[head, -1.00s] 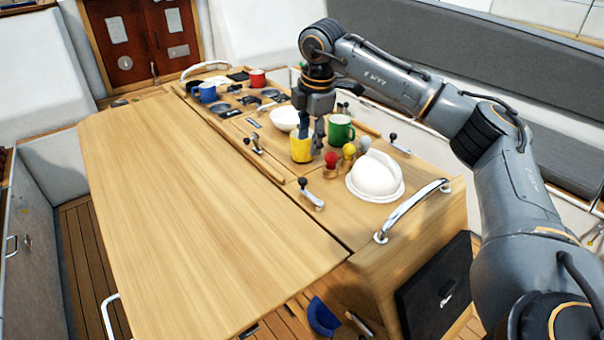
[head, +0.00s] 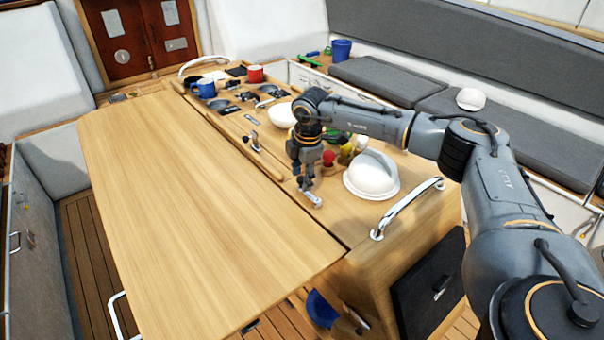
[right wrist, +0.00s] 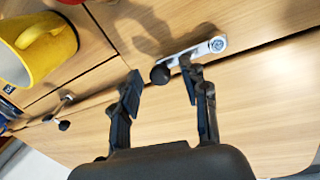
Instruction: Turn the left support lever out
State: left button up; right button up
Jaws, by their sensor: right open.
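A silver support lever (head: 312,197) with a dark ball knob lies flat on the near end of the wooden table's centre section. A second, similar lever (head: 254,141) sits farther along the same seam; I cannot tell for sure which is the left one. My right gripper (head: 304,184) points down over the near lever, open and empty. In the right wrist view the lever's arm (right wrist: 195,51) runs up and right to its pivot, and its knob lies just beyond and between the fingertips of the gripper (right wrist: 160,88). Contact cannot be told. My left gripper is out of view.
A white dome (head: 371,174) and a red-knobbed piece (head: 328,157) stand close right of the gripper. A yellow mug (right wrist: 42,45) is nearby. A chrome handrail (head: 408,207) edges the near end. The left table leaf (head: 180,200) is bare.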

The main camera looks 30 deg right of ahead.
jog(key=shift+c, duration=0.2)
grip_shut()
